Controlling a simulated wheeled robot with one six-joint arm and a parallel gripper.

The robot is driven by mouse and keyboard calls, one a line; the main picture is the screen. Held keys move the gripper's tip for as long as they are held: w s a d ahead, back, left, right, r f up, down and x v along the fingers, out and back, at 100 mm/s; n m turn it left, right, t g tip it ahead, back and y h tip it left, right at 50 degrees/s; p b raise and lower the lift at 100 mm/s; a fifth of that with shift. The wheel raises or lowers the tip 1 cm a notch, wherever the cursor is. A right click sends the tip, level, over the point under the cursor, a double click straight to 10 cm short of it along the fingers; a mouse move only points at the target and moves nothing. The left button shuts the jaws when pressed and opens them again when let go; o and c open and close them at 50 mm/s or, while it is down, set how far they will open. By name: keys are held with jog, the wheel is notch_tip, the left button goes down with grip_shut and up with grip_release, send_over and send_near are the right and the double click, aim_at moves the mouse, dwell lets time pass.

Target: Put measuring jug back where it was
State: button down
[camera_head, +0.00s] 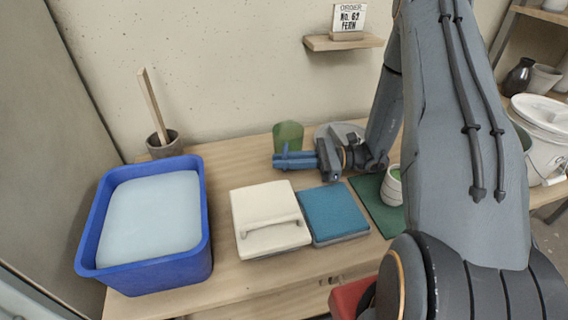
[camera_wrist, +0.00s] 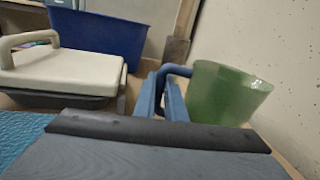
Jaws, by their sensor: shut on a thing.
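The measuring jug (camera_head: 288,135) is a translucent green vessel at the back of the table, near the wall. In the wrist view the jug (camera_wrist: 225,92) stands roughly upright at right, with a blue-grey handle on its left side. My gripper (camera_head: 282,160) is shut on that handle; its blue fingers (camera_wrist: 162,95) show in the wrist view, with the handle between them. The fingers partly hide the jug's lower part in the head view. I cannot tell whether its base touches the table.
A blue tub (camera_head: 145,276) of pale liquid stands at left. A white lidded box (camera_head: 268,212) and a blue-topped box (camera_head: 333,213) stand in front of my gripper. A pot with a stick (camera_head: 164,144) stands at the back. A green mat (camera_head: 372,208) bears a cup (camera_head: 392,190).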

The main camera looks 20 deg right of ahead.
jog(key=shift+f, duration=0.5)
jog(key=shift+f, duration=0.1)
jog(key=c, duration=1.8)
grip_release()
